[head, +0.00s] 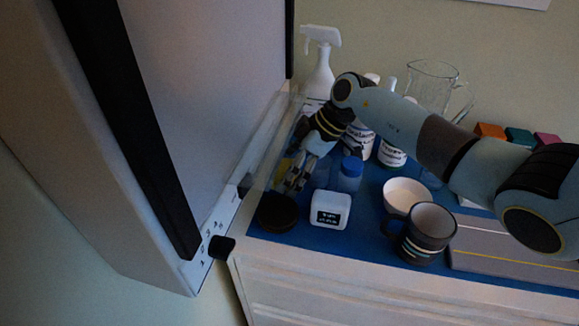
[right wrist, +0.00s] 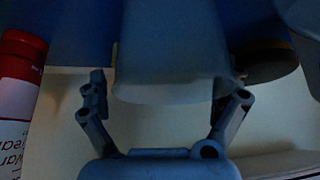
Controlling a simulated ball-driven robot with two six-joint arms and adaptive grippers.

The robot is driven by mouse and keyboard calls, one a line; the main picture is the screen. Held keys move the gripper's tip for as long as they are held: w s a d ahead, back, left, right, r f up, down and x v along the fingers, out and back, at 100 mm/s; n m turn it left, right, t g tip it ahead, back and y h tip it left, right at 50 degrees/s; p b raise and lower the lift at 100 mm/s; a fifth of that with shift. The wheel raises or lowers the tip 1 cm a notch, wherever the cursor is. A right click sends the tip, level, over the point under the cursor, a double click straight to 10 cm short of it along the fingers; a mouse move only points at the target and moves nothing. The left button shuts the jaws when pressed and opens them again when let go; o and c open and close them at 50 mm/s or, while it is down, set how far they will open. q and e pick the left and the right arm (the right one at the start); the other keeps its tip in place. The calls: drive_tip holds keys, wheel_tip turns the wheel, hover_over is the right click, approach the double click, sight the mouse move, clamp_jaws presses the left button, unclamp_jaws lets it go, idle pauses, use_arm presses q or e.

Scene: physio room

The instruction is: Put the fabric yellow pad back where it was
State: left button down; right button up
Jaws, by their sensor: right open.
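My right gripper (head: 293,183) points down at the left end of the blue-topped cabinet in the head view. In the right wrist view its two fingers (right wrist: 168,88) are spread apart. A pale bluish, blurred shape (right wrist: 175,45) stands between or beyond them; I cannot tell what it is or whether they touch it. A small yellow patch (head: 284,167) shows beside the gripper in the head view, mostly hidden by it; it may be the yellow pad, but its shape is unclear. My left gripper is not in view.
A round dark item (head: 277,212), a white digital clock (head: 330,210) and a blue-capped bottle (head: 350,174) crowd the gripper. A white bowl (head: 404,194), striped mug (head: 427,232), spray bottle (head: 320,72) and glass jug (head: 431,86) stand near. A large pale panel (head: 200,90) rises at left.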

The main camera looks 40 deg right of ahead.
drive_tip(key=shift+f, duration=0.1)
drive_tip(key=v, duration=1)
drive_tip(key=shift+d+r, duration=0.25)
